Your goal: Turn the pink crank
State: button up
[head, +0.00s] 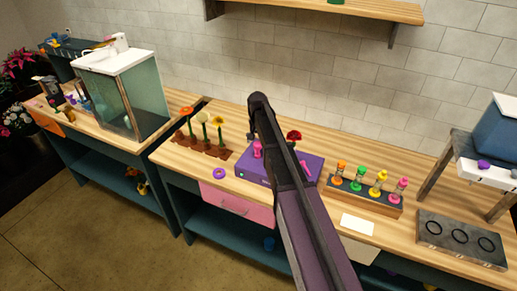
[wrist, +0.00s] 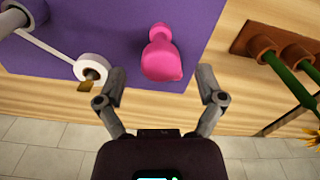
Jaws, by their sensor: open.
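The pink crank (wrist: 162,52) shows in the wrist view as a rounded pink knob with a narrower neck, over the purple base (wrist: 120,25). In the head view the pink knob (head: 257,149) stands upright at the left of the purple box (head: 252,174). My gripper (wrist: 160,73) is open, with one finger on each side of the knob's near end in the wrist view. I see no clear contact, and the height gap cannot be told. In the head view my arm hides the gripper and part of the box.
Flowers in a brown rack (head: 203,148) stand left of the box. A purple ring (head: 219,173) lies near the front edge. A bottle rack (head: 366,200) stands to the right.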

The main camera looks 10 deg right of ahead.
jog(key=shift+f+b, duration=0.65)
jog(key=shift+f, duration=0.25)
jog(key=c, duration=1.2)
